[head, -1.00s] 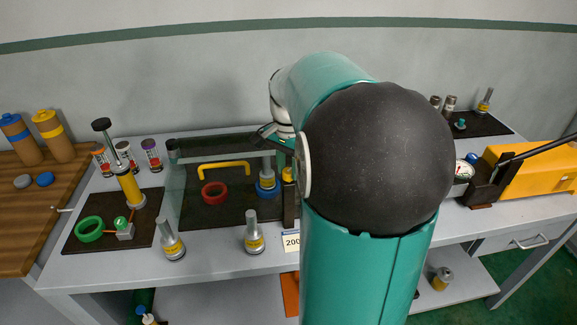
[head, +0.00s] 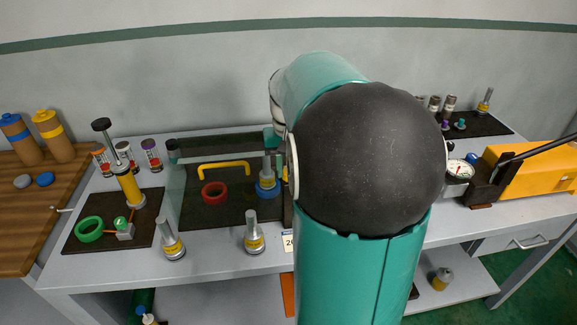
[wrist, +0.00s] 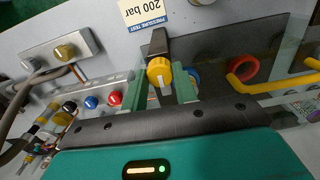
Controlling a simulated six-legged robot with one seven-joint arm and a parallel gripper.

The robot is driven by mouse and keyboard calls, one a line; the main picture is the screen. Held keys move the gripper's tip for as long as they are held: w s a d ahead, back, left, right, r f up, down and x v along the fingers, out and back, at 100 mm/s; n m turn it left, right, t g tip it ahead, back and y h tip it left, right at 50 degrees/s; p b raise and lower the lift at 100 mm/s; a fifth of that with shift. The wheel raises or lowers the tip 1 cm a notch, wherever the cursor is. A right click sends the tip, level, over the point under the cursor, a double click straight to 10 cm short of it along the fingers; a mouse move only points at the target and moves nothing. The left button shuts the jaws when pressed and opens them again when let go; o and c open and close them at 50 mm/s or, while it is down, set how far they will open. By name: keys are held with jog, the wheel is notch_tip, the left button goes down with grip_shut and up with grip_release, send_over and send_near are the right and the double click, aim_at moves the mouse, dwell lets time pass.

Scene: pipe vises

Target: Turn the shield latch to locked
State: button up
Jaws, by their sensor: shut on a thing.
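The shield latch (wrist: 159,71) is a round yellow knob with a white mark, at the upper middle of the wrist view, on a dark post. My gripper (wrist: 158,88) has its two green fingers on either side of the knob and is shut on it. The white mark runs roughly up and down in the wrist picture. The shield's yellow handle (head: 224,168) shows on the clear panel in the head view, and also at the right of the wrist view (wrist: 274,82). In the head view my arm hides my gripper and most of the latch.
A red ring (head: 215,193) and a blue ring (head: 267,188) sit behind the shield. Two grey-and-yellow fittings (head: 254,238) (head: 171,243) stand in front. A green ring (head: 90,229) lies on the left mat. A gauge (head: 460,170) and yellow pump (head: 535,178) stand at right.

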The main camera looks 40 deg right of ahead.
dwell(0.3)
jog(key=o, duration=1)
jog(key=shift+c, duration=0.2)
jog(key=shift+r, duration=0.15)
notch_tip(320, 180, up, 14)
jog(key=shift+f, duration=0.2)
